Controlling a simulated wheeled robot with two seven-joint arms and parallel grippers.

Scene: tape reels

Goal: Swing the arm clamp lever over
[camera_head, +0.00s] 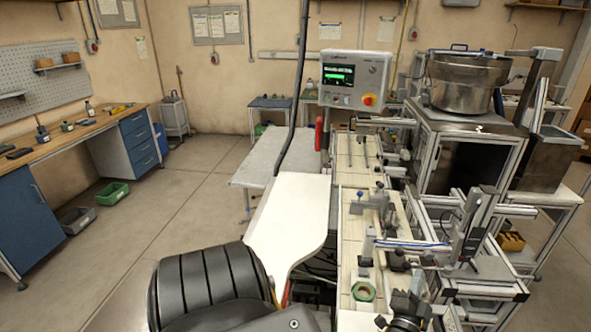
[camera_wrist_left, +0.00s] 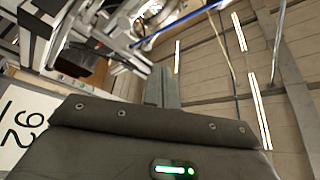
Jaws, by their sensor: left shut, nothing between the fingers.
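The fixture line (camera_head: 350,180) runs away from me down the right of centre in the head view. Grey clamp-like parts (camera_head: 376,201) stand on it, but I cannot single out the arm clamp lever. A green-edged tape reel (camera_head: 363,291) sits near its front end. My left gripper (camera_head: 404,302) appears low in the head view among grey and black parts, hard to separate from them. In the left wrist view its fingers (camera_wrist_left: 161,88) are together with nothing between them, pointing towards metal framing and a blue tube (camera_wrist_left: 192,19). My right gripper is not in view.
A control panel (camera_head: 355,79) and an upright red handle-like part (camera_head: 319,133) stand at the line's far end. A steel bowl (camera_head: 468,82) sits on a machine to the right. A white plate (camera_head: 290,215) borders the line's left. Open floor lies further left.

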